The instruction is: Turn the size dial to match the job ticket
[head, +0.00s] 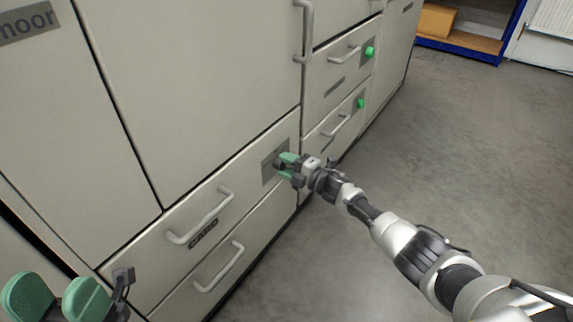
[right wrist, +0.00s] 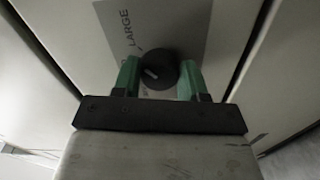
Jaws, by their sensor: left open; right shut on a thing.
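The size dial (right wrist: 160,67) is a round black knob with a short pale mark, on a grey plate (right wrist: 185,22) printed LARGE; other lettering is partly hidden behind a finger. In the head view the plate (head: 268,172) is on a drawer front, and my gripper mostly covers the knob. My right gripper (right wrist: 158,80) has its green fingers on both sides of the knob, shut on it; it also shows in the head view (head: 285,166). My left gripper (head: 57,298) is open and empty at the lower left, away from the dial. I see no readable job ticket.
Drawers with pale handles (head: 203,218) and a dark label (head: 203,234) lie left of the dial. Green round knobs (head: 369,52) are on drawers farther right. A blue shelf (head: 460,46) with a box stands at the back.

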